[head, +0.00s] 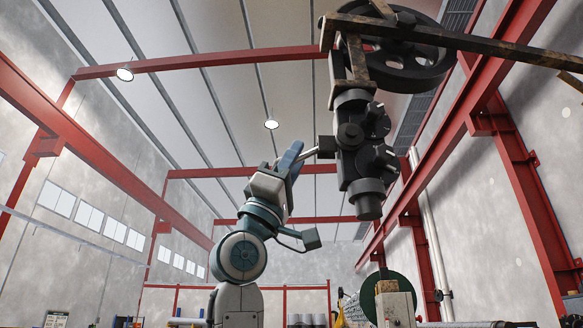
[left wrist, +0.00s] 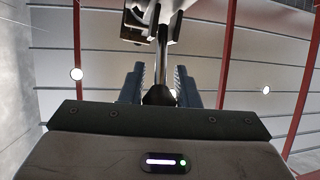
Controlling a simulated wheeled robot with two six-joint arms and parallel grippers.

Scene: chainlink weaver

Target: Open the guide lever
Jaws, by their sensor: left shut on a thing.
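The guide lever (head: 313,152) is a thin light rod that sticks out to the left from a dark machine head (head: 361,140) high in the head view. My left gripper (head: 294,155) is raised to it, with its blue fingers at the lever's outer end. In the left wrist view the lever (left wrist: 161,55) comes down from the top and ends in a dark, wider grip (left wrist: 158,96). The fingers of my left gripper (left wrist: 159,88) stand on both sides of this grip and are shut on it. My right gripper is not in view.
A large dark wheel (head: 405,62) and a rusty beam (head: 460,42) sit above the machine head. A green drum (head: 392,290) and a pale wooden post (head: 396,310) stand below it. The air left of my left arm is clear.

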